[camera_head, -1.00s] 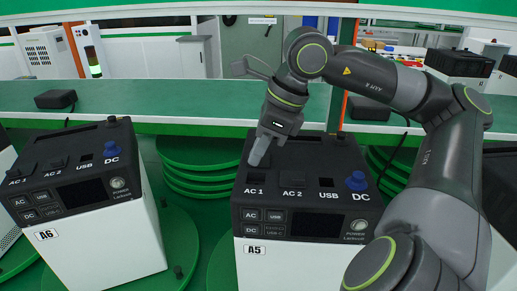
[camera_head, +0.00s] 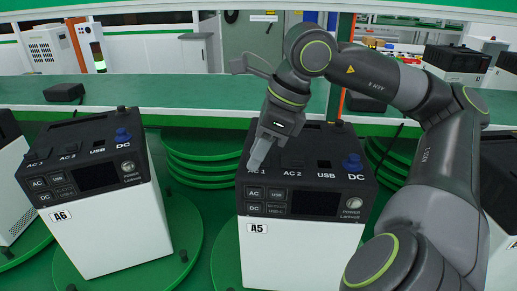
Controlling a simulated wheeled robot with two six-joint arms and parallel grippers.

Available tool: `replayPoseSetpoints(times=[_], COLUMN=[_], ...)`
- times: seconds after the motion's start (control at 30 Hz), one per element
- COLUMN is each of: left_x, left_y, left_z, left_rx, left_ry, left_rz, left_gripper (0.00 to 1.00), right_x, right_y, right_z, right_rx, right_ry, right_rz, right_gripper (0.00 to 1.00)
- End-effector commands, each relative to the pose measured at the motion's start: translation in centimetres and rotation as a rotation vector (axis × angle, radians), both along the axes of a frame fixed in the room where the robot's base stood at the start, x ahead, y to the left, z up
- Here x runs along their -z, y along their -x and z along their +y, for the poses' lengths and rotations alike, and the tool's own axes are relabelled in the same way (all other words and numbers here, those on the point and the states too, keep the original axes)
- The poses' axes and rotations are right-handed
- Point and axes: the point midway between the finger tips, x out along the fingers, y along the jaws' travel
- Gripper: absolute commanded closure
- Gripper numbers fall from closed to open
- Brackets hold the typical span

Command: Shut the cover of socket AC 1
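The power unit A5 (camera_head: 310,245) is a white box with a black top, standing in the middle of the view. The AC 1 label (camera_head: 256,172) is at its left front, partly covered by my fingertips. My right gripper (camera_head: 258,157) points down over the AC 1 place and looks shut, its fingers together as one narrow tip. The AC 1 socket and its cover are hidden behind the gripper, so I cannot tell whether the cover is open or whether the tip touches it. The AC 2 cover (camera_head: 292,161) lies flat beside it. My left gripper is not in view.
Unit A6 (camera_head: 120,225) stands to the left on a green round plate (camera_head: 190,240). A blue DC knob (camera_head: 352,163) sits right of the USB socket on A5. A green bench (camera_head: 180,100) runs behind, with a small black box (camera_head: 64,92) on it.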

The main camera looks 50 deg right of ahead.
Motion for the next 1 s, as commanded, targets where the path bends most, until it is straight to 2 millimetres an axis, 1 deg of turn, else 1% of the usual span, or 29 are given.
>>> replayPoseSetpoints(times=[0.17,0.27,0.37,0.43,0.53,0.7,0.8,0.9,1.0], left_x=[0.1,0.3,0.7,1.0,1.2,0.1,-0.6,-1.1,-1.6], left_y=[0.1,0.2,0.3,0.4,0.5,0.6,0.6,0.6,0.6], left_z=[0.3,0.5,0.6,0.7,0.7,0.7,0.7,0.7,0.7], left_rx=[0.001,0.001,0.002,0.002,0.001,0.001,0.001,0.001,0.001], left_ry=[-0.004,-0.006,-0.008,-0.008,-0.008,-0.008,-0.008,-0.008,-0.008], left_rz=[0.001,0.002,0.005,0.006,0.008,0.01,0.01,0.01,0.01], left_gripper=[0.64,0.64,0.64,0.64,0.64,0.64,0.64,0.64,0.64], right_x=[-0.2,-0.9,-2.0,-3.1,-5.7,-10.0,-12.2,-13.9,-15.1], right_y=[0.0,0.2,0.6,0.9,1.7,3.0,3.7,4.3,4.8], right_z=[-0.1,-0.4,-0.7,-0.9,-1.6,-2.5,-3.1,-3.5,-3.9], right_rx=[0.002,0.005,0.005,0.007,0.006,0.004,0.002,0.002,0.002], right_ry=[0.002,0.004,0.005,0.004,0.002,0.001,0.0,0.0,0.001], right_rz=[0.0,-0.001,-0.003,-0.006,-0.008,-0.006,-0.005,-0.004,-0.002], right_gripper=[0.71,0.71,0.71,0.71,0.71,0.71,0.71,0.71,0.71])
